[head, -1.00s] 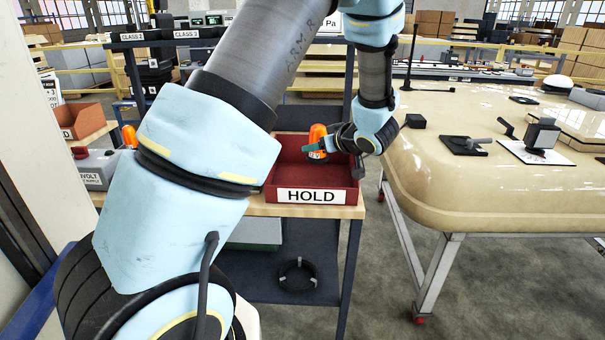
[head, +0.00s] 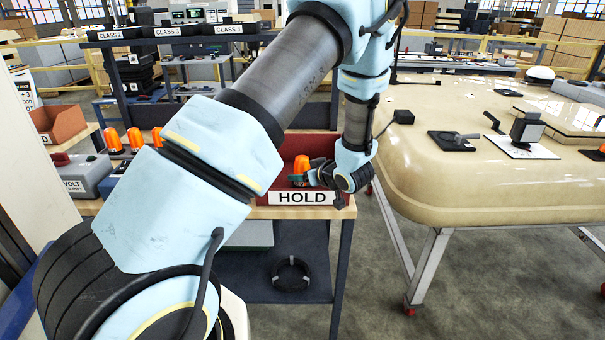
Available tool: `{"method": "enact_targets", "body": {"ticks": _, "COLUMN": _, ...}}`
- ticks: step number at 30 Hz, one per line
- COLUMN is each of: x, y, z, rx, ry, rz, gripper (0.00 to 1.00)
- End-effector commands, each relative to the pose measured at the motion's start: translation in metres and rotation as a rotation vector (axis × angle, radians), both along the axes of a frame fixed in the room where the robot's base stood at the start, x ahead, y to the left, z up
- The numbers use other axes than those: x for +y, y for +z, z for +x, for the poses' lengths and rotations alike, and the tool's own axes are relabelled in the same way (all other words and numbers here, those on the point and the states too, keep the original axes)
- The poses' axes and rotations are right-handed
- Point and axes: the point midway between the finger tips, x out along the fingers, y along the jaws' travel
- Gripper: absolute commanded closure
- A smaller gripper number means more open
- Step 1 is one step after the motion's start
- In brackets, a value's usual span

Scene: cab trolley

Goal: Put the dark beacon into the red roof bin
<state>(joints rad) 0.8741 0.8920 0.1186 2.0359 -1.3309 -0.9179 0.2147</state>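An orange beacon (head: 301,165) with a dark base is at my gripper (head: 299,180), in the red bin (head: 274,186) labelled HOLD. A finger crosses the beacon's lower part, and my gripper appears shut on it. The beacon looks upright and low inside the bin walls. Its underside is hidden, so I cannot tell whether it touches the bin floor. Whether its lamp is lit is not clear. My arm hides the bin's left part.
More orange beacons (head: 113,141) stand at the left, by a grey box (head: 84,177) marked VOLT. A brown-orange bin (head: 62,124) is behind them. A cream cab roof (head: 440,180) on a stand is at the right, carrying several dark fittings. A dark ring lies on the lower shelf (head: 265,288).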

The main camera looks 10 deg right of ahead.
Motion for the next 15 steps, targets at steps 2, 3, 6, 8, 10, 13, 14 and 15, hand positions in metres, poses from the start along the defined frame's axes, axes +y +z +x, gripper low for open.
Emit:
{"method": "enact_targets", "body": {"ticks": 2, "x": -0.0002, "y": 0.0003, "z": 0.0004, "rx": -0.001, "ry": 0.000, "rz": 0.000, "gripper": 1.00}}
{"method": "enact_targets", "body": {"ticks": 3, "x": -0.0002, "y": 0.0004, "z": 0.0003, "rx": -0.001, "ry": 0.000, "rz": 0.000, "gripper": 1.00}}
{"method": "enact_targets", "body": {"ticks": 6, "x": -0.0002, "y": 0.0001, "z": 0.0003, "rx": -0.001, "ry": 0.000, "rz": 0.000, "gripper": 1.00}}
{"method": "enact_targets", "body": {"ticks": 8, "x": -0.0001, "y": -0.0013, "z": 0.0002, "rx": -0.001, "ry": 0.000, "rz": 0.000, "gripper": 1.00}}
{"method": "enact_targets", "body": {"ticks": 10, "x": -0.0001, "y": -0.0039, "z": 0.0002, "rx": -0.001, "ry": 0.000, "rz": 0.000, "gripper": 1.00}}
{"method": "enact_targets", "body": {"ticks": 13, "x": -0.0002, "y": -0.0030, "z": 0.0001, "rx": 0.000, "ry": 0.000, "rz": -0.001, "gripper": 0.31}}
{"method": "enact_targets", "body": {"ticks": 14, "x": -0.0002, "y": -0.0029, "z": 0.0001, "rx": 0.000, "ry": 0.000, "rz": -0.001, "gripper": 0.27}}
{"method": "enact_targets", "body": {"ticks": 15, "x": -0.0002, "y": -0.0029, "z": 0.0001, "rx": 0.000, "ry": 0.000, "rz": 0.000, "gripper": 0.23}}
